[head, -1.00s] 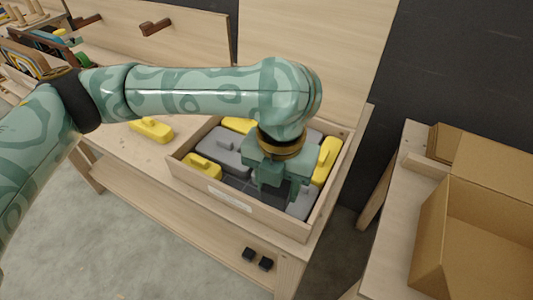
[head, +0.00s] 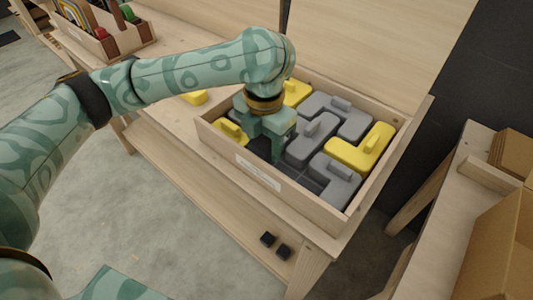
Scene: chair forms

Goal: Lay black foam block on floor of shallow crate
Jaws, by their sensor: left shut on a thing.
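The shallow wooden crate (head: 232,163) stands on the workbench with a pale label on its front wall. Its dark floor (head: 308,183) shows in a gap near the front. My left gripper (head: 266,151) points down inside the crate at its front left part. It is shut on a dark piece, which looks like the black foam block (head: 262,147). The fingers hide much of this piece, and I cannot tell whether it touches the crate floor. My right gripper is not in view.
Grey blocks (head: 312,136) and yellow blocks (head: 362,149) with raised grips crowd the crate around the gripper. Another yellow block (head: 195,97) lies on the bench outside. Two small black pieces (head: 268,239) sit on the lower shelf. Cardboard boxes (head: 497,240) stand at right.

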